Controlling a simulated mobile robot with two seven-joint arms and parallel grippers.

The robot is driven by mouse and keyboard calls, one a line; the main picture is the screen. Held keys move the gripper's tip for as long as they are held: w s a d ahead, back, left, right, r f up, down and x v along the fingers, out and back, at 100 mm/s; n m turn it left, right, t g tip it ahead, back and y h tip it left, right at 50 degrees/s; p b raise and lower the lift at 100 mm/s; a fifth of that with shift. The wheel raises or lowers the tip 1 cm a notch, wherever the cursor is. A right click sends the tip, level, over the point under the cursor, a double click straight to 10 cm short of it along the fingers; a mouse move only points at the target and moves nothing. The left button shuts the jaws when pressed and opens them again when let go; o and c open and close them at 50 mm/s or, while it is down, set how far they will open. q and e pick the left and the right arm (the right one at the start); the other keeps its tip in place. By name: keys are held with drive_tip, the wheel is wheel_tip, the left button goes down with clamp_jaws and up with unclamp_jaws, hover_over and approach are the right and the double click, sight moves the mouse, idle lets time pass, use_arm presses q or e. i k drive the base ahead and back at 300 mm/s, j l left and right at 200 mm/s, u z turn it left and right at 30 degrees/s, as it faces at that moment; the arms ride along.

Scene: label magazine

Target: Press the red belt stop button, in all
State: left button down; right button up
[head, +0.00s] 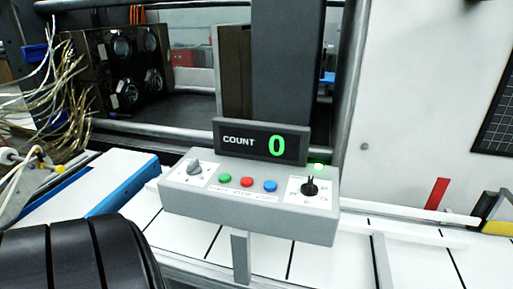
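The red button (247,182) sits on the top face of a grey control box (250,207). It lies between a green button (225,178) on its left and a blue button (270,186) on its right. A small green light (319,167) glows at the right back corner. Neither of my grippers shows in the head view.
The box stands over a white slatted surface (190,235). A blue-edged white panel (95,185) is at the left. Tangled wires (50,110) hang at the far left. A red strip (437,193) stands at the right. The space above the buttons looks clear.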

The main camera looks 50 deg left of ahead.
sight(246, 181)
drive_tip(key=u, duration=1.7)
